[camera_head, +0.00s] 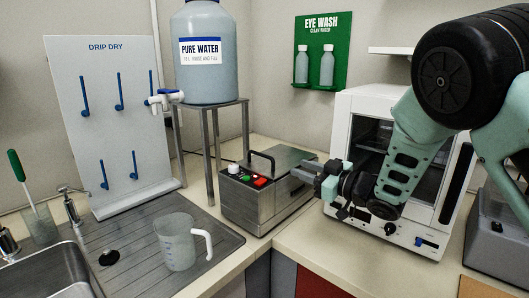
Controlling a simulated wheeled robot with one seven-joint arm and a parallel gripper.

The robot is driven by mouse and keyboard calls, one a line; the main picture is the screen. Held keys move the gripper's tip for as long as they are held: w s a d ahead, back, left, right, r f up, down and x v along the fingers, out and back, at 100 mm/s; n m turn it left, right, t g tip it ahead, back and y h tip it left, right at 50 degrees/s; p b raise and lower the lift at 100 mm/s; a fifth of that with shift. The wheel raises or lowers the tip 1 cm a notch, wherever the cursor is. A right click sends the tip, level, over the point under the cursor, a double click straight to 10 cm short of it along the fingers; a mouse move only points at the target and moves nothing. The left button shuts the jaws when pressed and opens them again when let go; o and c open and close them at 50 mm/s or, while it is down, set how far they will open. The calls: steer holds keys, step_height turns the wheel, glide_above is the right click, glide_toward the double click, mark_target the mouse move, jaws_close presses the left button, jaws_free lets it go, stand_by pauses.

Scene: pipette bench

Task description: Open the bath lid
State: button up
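The bath (262,208) is a steel box on the counter, with a sloped panel of coloured buttons at its front left. Its metal lid (285,157) lies on top and looks closed. A black bar handle (262,156) arches up at the left side of the top. My gripper (303,174) is at the right side of the bath, close to the lid's right edge and apart from the black handle. Whether it touches the lid is not clear. Its fingertips are small and partly merge with the bath, so their gap is hidden.
A white oven-like cabinet (350,100) stands right behind my arm. A metal stand (208,110) with a water jug (208,80) is at the back left. A measuring jug (177,245) sits on the drainer, left of the bath. The counter in front of the bath is clear.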

mark_target(269, 157)
steer(key=p+x, duration=0.3)
steer(key=x, duration=1.2)
steer(key=shift+a+p, duration=0.1)
steer(key=shift+p, duration=0.3)
jaws_close()
